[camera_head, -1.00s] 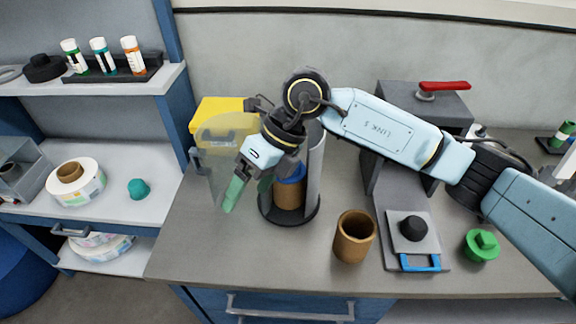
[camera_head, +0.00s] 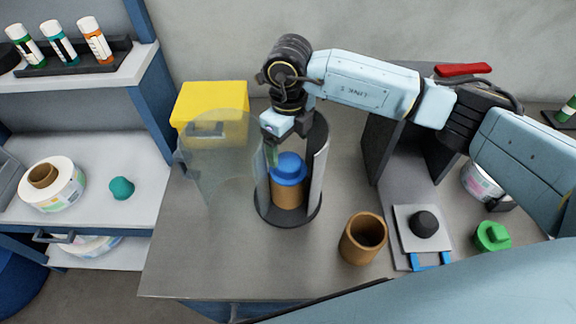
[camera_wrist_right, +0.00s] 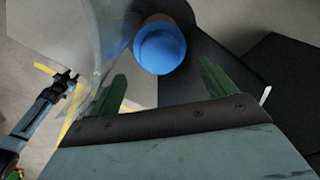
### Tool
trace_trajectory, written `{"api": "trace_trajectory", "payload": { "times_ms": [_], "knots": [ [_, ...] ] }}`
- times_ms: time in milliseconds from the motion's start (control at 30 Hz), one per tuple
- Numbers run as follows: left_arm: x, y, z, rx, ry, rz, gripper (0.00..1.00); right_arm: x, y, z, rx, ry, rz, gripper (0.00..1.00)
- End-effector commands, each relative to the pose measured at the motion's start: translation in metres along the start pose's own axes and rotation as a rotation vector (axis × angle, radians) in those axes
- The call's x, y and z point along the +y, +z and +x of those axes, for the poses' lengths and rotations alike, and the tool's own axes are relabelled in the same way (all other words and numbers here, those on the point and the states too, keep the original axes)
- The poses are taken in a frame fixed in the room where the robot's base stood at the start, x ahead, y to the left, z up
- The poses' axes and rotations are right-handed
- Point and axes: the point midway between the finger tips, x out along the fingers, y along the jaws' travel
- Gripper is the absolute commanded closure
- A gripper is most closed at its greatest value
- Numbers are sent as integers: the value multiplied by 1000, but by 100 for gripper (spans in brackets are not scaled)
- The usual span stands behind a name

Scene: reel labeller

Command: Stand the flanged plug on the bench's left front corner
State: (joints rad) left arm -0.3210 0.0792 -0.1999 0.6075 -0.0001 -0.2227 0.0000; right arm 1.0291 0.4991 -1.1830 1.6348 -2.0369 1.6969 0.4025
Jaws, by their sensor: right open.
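The blue flanged plug (camera_head: 289,168) sits on top of a brown core (camera_head: 287,193) inside a round dark holder (camera_head: 262,208) with a curved wall. My right gripper (camera_head: 271,148) is open and empty at the upper left of the plug. In the right wrist view its green fingers (camera_wrist_right: 160,88) are spread, and the blue plug (camera_wrist_right: 160,50) shows beyond them, roughly centred across the gap. I see no contact. The bench's (camera_head: 225,265) left front corner is bare.
A clear curved guard (camera_head: 222,150) stands open left of the holder, before a yellow bin (camera_head: 212,100). An empty brown core (camera_head: 363,238), a plate with a black knob (camera_head: 423,224) and a green plug (camera_head: 492,236) stand to the right. A teal plug (camera_head: 121,188) is on the shelf.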

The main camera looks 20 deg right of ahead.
Motion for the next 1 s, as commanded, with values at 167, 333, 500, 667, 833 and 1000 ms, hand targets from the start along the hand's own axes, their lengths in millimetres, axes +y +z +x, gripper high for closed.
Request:
{"api": "trace_trajectory", "payload": {
  "times_ms": [167,333,500,667,833,1000],
  "knots": [
    [-4,-26,-4,40,-5,0,64,1,-1,12,2,2,-1,17],
    [-6,-37,-15,57,-7,0,64,2,-2,37,3,2,0,17],
    [-5,-31,-15,47,-6,0,64,1,-1,55,0,1,0,17],
    [-4,-22,-15,34,-4,0,64,1,-1,57,-2,1,-1,17],
    [-4,-21,-15,31,-4,0,64,1,-1,57,-1,1,-1,29],
    [-4,-21,-15,31,-4,0,64,1,-1,57,-1,1,-1,51]
  ]
}}
